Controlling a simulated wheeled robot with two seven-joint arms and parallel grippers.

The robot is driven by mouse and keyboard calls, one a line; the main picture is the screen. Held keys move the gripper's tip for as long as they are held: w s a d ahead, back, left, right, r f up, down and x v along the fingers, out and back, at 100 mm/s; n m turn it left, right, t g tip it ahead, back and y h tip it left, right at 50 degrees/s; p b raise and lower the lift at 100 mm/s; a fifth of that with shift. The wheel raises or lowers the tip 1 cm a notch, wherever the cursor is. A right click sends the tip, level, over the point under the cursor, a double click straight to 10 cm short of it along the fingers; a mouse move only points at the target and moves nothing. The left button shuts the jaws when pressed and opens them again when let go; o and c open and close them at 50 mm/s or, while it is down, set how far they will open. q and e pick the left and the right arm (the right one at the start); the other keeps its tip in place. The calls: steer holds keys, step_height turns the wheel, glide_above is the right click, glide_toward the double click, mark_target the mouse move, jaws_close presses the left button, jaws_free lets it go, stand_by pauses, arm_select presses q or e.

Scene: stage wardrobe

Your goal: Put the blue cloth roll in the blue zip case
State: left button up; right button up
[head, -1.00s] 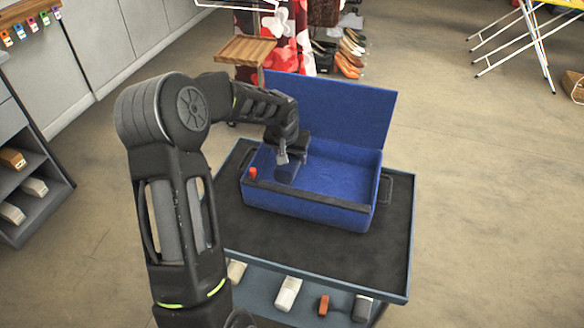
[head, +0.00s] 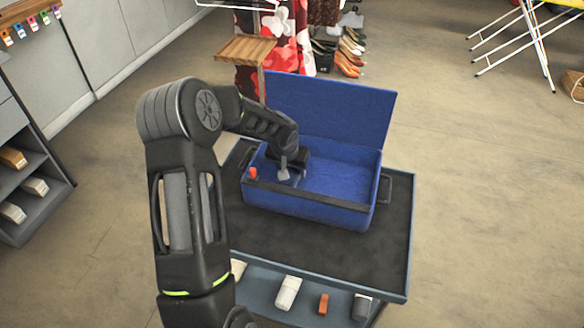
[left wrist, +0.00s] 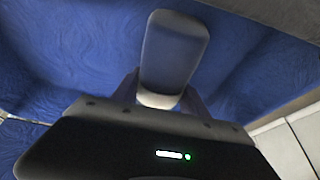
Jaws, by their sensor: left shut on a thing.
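The blue zip case (head: 310,209) stands open on the dark table top, its lid (head: 335,110) raised at the back. My right gripper is not in view.
A small red piece (head: 252,173) is at the case's left front edge. The table top (head: 385,245) is clear around the case. Several small items, one of them orange-red (head: 323,303), lie on the shelf below. A wooden stand (head: 246,49) is behind the case.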

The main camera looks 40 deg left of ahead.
arm_select(q)
steer(key=shift+f, duration=0.15)
steer(key=o, duration=1.4)
steer(key=shift+r, duration=0.3)
steer(key=v, duration=1.1)
steer(key=shift+s+d+r, duration=0.15)
steer(key=shift+s+r, duration=0.1)
steer(key=shift+r, duration=0.05)
